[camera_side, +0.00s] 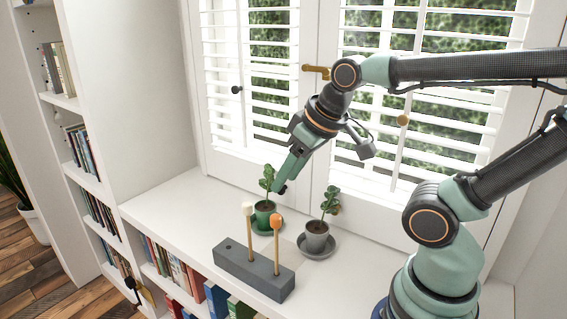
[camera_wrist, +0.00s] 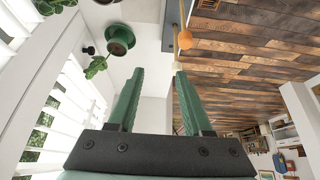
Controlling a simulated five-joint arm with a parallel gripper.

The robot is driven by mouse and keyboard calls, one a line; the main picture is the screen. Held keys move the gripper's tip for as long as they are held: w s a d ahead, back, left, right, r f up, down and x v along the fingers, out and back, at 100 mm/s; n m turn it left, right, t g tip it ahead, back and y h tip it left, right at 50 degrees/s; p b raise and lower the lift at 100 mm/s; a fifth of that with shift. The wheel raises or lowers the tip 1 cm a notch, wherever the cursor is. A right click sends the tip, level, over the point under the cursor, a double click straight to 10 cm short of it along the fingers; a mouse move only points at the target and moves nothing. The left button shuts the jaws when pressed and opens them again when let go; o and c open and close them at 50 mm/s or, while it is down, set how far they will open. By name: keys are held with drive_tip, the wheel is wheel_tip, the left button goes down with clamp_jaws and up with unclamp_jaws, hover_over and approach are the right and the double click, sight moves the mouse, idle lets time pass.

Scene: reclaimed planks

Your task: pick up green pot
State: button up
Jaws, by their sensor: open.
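The green pot (camera_side: 263,216) holds a small leafy plant and stands on a dark green saucer on the white sill, upright. In the wrist view the green pot (camera_wrist: 120,40) is at the upper left, ahead of the left finger. My gripper (camera_side: 281,188) is above the sill, just right of the plant and a little higher than the pot's rim. In the wrist view my gripper (camera_wrist: 158,72) has its two green fingers spread apart with nothing between them. The pot is outside the fingers.
A grey pot (camera_side: 316,237) with a plant stands on a saucer to the right. A grey block (camera_side: 254,268) with two upright sticks, topped by a white knob (camera_side: 248,209) and an orange knob (camera_side: 276,222), is in front. White shutters (camera_side: 350,90) rise behind. The sill's left end is clear.

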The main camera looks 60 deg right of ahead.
drive_tip(key=o, duration=0.8)
drive_tip(key=m+g, duration=0.6)
drive_tip(key=m, duration=1.1)
hover_over(266, 208)
drive_tip(key=f, duration=1.6)
drive_tip(key=shift+w+a+f, duration=0.1)
drive_tip(key=shift+a, duration=0.15)
drive_tip(key=shift+s+f, duration=0.15)
drive_tip(key=shift+f, duration=1.2)
drive_tip(key=shift+s+f, duration=0.1)
drive_tip(key=shift+f, duration=1.25)
